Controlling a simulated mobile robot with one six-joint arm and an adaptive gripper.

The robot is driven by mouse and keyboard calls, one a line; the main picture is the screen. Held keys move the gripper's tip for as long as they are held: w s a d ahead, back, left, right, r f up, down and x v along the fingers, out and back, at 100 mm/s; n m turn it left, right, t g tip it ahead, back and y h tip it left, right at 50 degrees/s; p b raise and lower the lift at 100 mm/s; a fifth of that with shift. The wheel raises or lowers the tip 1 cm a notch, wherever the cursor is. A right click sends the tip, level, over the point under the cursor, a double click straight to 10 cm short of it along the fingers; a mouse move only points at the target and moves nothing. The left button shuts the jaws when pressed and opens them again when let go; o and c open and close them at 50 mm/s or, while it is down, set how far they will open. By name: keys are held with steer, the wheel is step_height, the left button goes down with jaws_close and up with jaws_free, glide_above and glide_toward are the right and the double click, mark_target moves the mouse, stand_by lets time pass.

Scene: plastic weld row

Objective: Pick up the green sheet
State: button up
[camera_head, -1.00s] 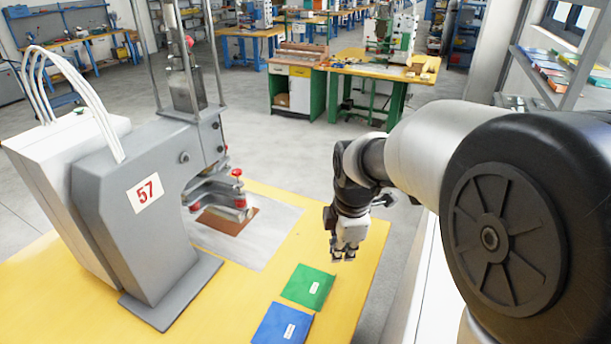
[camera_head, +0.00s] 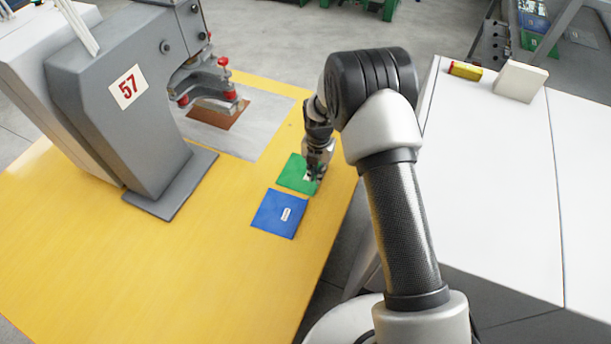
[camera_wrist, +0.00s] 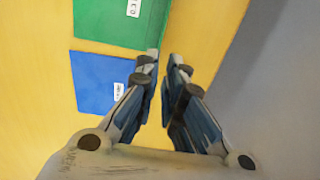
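The green sheet (camera_head: 292,173) lies flat on the yellow table, with a white label near its right side. In the head view my gripper (camera_head: 314,176) is over its right part and hides some of it. In the wrist view the green sheet (camera_wrist: 105,22) is at the top left, and the fingertips of my gripper (camera_wrist: 162,60) are beside its lower right corner. The fingers stand a narrow gap apart, with yellow table showing between them. Nothing is held. The height above the table is hard to tell.
A blue sheet (camera_head: 279,214) lies just nearer than the green one. The grey machine marked 57 (camera_head: 110,100) stands to the left, with a brown sheet (camera_head: 217,115) under its head. The yellow table (camera_head: 180,270) is clear in front. A white surface (camera_head: 500,180) is at the right.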

mark_target(315, 190)
step_height(315, 190, down, 10)
steer(key=shift+a+r+b, duration=0.1)
steer(key=shift+r+b, duration=0.1)
steer(key=shift+b, duration=1)
steer(key=shift+r, duration=0.1)
jaws_close()
